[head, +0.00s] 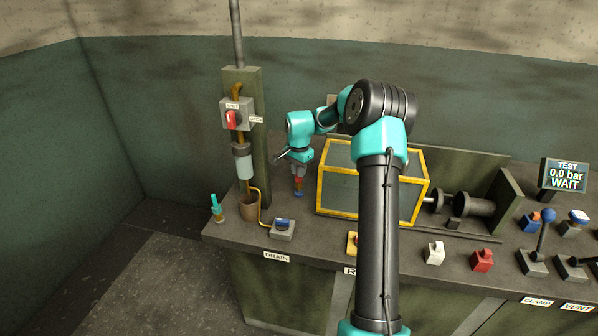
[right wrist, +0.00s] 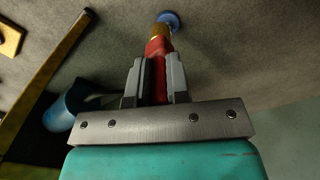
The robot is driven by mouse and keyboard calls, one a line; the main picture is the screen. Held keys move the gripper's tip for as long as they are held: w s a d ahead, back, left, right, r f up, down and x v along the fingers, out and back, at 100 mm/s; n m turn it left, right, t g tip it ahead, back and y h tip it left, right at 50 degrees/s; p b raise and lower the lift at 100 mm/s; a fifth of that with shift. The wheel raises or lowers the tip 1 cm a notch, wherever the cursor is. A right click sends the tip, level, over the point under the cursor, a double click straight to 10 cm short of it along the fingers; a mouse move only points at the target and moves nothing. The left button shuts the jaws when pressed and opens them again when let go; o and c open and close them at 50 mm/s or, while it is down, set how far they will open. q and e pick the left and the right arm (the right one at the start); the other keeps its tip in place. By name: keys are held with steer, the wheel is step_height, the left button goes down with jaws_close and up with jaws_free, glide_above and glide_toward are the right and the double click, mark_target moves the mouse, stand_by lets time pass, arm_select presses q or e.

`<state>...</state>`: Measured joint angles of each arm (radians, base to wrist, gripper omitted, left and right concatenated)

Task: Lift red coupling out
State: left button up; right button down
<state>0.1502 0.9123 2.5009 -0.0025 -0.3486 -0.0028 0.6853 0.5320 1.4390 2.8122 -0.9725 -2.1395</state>
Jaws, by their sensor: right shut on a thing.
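The red coupling (head: 299,183) is upright left of the yellow-framed box, with a blue end at its bottom. My right gripper (head: 297,160) is above it, jaws pointing down. In the right wrist view the gripper (right wrist: 155,82) is shut on the red coupling (right wrist: 157,58), one finger on each side. A brass collar (right wrist: 160,32) and a blue disc (right wrist: 168,19) show past the fingertips. I cannot tell whether the blue end touches the bench. My left gripper is not in view.
The yellow-framed box (head: 338,190) stands just right of the coupling. Left of it are a post (head: 262,150), a brown cup (head: 248,208) and a teal-topped fitting (head: 217,210). The DRAIN button box (head: 282,230) is in front. Several buttons and levers stand at right.

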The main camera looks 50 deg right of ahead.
steer(key=s+a+r, duration=0.1)
steer(key=s+a, duration=0.8)
steer(key=a, duration=0.1)
steer(key=shift+s+a+r, duration=0.15)
steer(key=shift+s+a, duration=0.1)
steer(key=shift+a, duration=0.15)
